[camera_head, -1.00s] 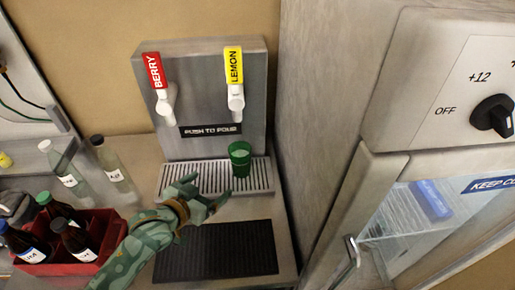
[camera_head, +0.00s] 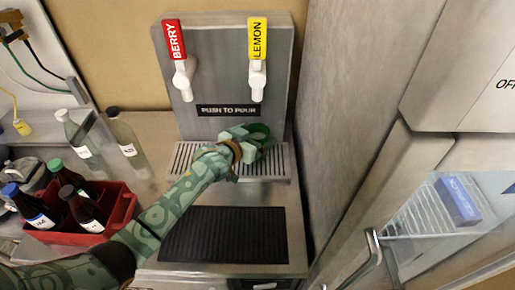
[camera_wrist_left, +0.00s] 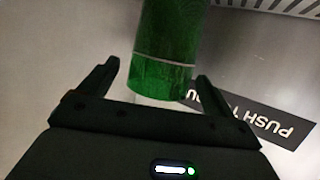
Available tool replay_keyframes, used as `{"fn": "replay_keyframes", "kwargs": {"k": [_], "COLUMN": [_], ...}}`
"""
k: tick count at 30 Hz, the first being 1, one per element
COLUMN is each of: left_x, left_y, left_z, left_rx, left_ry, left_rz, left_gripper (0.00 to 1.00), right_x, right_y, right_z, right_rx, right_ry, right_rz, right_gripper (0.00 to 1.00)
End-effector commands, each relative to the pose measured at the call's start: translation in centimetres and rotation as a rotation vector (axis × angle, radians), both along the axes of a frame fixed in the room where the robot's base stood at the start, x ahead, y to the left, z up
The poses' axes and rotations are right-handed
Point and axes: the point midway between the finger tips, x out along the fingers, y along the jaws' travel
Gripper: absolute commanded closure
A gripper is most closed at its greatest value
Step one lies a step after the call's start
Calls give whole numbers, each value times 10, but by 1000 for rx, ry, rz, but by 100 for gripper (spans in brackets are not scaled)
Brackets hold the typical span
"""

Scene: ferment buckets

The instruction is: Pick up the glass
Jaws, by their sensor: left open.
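The green glass (camera_head: 262,131) stands on the drip tray (camera_head: 285,163) below the lemon tap (camera_head: 257,75) in the head view, partly hidden by my left gripper (camera_head: 252,146). The gripper is open and close to the glass. In the left wrist view the green glass (camera_wrist_left: 165,45) shows between the two dark fingers of my left gripper (camera_wrist_left: 155,78), with a finger at either side. I cannot tell whether a finger touches it. My right gripper is not in view.
The dispenser's back panel (camera_head: 222,88) rises behind the glass, with a berry tap (camera_head: 183,75) beside the lemon one. A red crate of bottles (camera_head: 125,208) and two clear bottles (camera_head: 125,137) stand at left. A black mat (camera_head: 225,235) lies in front; a grey cabinet wall (camera_head: 345,110) is at right.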

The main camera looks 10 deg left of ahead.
Motion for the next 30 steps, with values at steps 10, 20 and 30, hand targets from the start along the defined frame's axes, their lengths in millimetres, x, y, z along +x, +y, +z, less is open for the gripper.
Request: {"fn": "replay_keyframes", "kwargs": {"k": [10,20,30], "left_x": [14,14,14], "left_y": [-6,-6,-6], "left_z": [-5,-4,4], "left_rx": [-1,-2,-2], "left_ry": [0,-2,-2], "left_rz": [-1,0,0], "left_gripper": [10,89,89], "right_x": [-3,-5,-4], "right_y": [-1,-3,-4], "right_z": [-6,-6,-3], "right_rx": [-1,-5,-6], "right_ry": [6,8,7], "right_rz": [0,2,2], "right_gripper": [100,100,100]}}
